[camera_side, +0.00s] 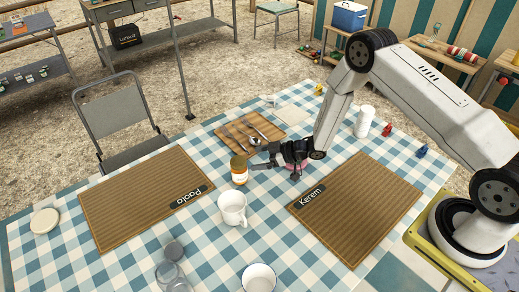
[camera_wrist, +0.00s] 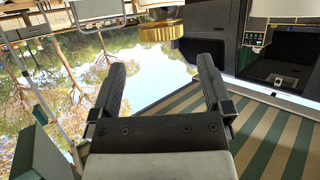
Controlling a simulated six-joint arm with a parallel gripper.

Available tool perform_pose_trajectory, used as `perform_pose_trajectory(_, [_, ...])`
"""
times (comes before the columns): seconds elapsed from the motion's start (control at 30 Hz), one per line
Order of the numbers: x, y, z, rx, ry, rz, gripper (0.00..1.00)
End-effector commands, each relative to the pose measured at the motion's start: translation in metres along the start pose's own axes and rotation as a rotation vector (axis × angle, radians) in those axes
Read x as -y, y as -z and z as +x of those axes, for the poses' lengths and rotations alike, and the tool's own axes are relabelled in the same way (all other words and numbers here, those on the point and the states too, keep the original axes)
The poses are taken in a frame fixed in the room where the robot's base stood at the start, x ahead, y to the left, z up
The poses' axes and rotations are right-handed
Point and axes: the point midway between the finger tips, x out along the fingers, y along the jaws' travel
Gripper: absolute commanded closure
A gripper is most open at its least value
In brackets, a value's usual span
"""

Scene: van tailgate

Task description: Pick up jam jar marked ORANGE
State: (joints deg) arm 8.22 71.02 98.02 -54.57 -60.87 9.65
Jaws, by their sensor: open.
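A jam jar (camera_side: 239,173) with a gold lid stands upright on the checked tablecloth, between the two brown placemats. Its label is too small to read in the side view. My gripper (camera_side: 257,156) is just right of the jar, at about lid height, with its fingers pointing towards it. In the wrist view, which appears upside down, the jar's gold lid (camera_wrist: 161,31) shows at the top, beyond the fingertips. My gripper (camera_wrist: 163,68) is open there, with nothing between its two fingers. A pink item (camera_side: 297,166) is partly hidden behind my gripper.
A white mug (camera_side: 232,209) stands just in front of the jar. A wooden board with cutlery (camera_side: 236,136) lies behind it. Placemats marked Paola (camera_side: 130,205) and Kerem (camera_side: 365,205) lie either side. A second white cup (camera_side: 259,279) and glasses (camera_side: 171,270) stand nearer the front.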

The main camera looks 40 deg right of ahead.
Motion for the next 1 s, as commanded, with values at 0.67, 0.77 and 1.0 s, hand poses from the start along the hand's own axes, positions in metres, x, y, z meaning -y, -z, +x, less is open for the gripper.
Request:
perform_pose_trajectory(0.67, [0.001, 0.0, 0.029, 0.002, 0.0, 0.0, 0.0])
perform_pose_trajectory(0.77, [0.002, 0.002, 0.038, 0.001, 0.002, -0.002, 0.0])
perform_pose_trajectory(1.0, [0.002, 0.003, 0.062, 0.001, -0.001, -0.002, 0.0])
